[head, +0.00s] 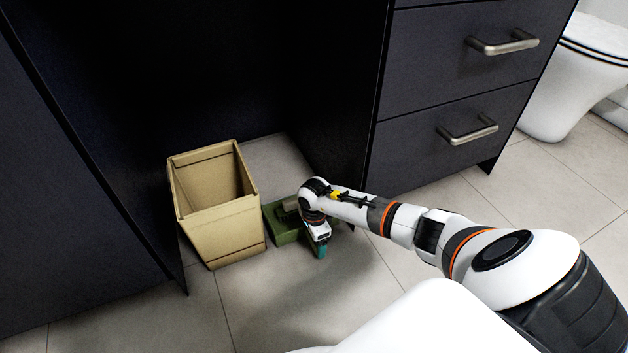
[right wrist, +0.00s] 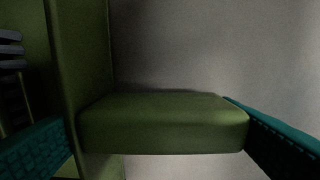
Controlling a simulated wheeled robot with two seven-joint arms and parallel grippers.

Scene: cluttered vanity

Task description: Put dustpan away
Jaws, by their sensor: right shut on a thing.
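The green dustpan (head: 284,236) is on or just above the floor, in the opening under the dark vanity, to the right of the tan bin. My right gripper (head: 321,248) is at its right side, and my wrist hides part of it. In the right wrist view the dustpan's green handle (right wrist: 165,122) lies between the teal fingers of my right gripper (right wrist: 160,140), which is shut on it. Part of the dustpan's body shows at the left edge there. My left gripper is not in view.
An open, empty-looking tan bin (head: 222,230) stands left of the dustpan. Dark vanity panels rise on both sides of the opening, with a drawer front (head: 450,130) at right. A toilet (head: 570,80) is at far right. Tiled floor (head: 250,310) in front is clear.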

